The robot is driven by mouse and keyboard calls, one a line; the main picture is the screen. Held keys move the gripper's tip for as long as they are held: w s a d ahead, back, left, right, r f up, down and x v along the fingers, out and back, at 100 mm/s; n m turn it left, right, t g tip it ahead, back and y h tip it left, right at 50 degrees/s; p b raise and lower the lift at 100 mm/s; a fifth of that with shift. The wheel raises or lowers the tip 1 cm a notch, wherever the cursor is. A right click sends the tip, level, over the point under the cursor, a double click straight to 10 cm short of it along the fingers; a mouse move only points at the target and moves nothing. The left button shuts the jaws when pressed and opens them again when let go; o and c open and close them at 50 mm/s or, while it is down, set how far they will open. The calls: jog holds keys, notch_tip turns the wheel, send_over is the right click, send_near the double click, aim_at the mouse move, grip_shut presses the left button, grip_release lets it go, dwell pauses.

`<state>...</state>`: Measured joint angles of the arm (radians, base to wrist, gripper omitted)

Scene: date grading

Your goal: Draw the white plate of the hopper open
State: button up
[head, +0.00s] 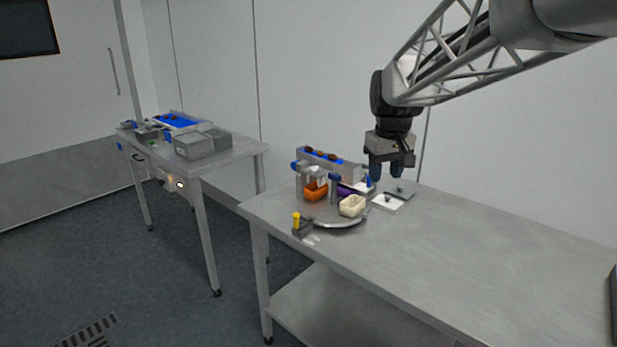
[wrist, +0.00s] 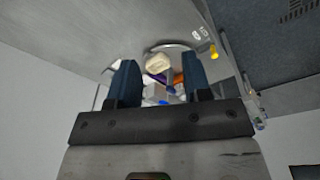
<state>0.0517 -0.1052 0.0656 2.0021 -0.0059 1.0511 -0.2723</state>
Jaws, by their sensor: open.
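My gripper (head: 391,172) is open and empty, pointing down above the right end of the hopper area. A white plate (head: 384,205) with a small dark knob lies low at the hopper's right side, below my gripper. A grey plate (head: 405,194) with a similar knob is just behind it. In the wrist view the two blue fingers of my gripper (wrist: 160,82) stand apart with nothing gripped. I cannot tell the white plate apart there.
A round turntable (head: 338,223) carries an orange cup (head: 315,191), a cream cup (head: 351,206) and a purple one (head: 347,188). A yellow-topped post (head: 296,220) stands at its front left. A second table (head: 240,153) holds grey bins.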

jog(key=w+d+f+n, duration=0.1)
jog(key=w+f, duration=0.3)
jog(key=w, duration=0.8)
jog(key=w+d+f+n+g, duration=0.1)
jog(key=w+d+f, duration=0.2)
jog(key=w, duration=1)
jog(key=w+d+f+n, duration=0.1)
jog(key=w+d+f, duration=0.2)
jog(key=w, duration=0.9)
jog(key=shift+w+d+f, duration=0.1)
jog(key=shift+w+f, duration=0.1)
jog(key=shift+f, duration=0.6)
jog(key=shift+w+f, duration=0.15)
jog(key=shift+f, duration=0.65)
jog(key=shift+w+d+f, duration=0.1)
jog(key=shift+w+f, duration=0.1)
jog(key=shift+w, duration=0.15)
jog(key=shift+f, duration=0.1)
jog(key=shift+f, duration=3.85)
grip_shut()
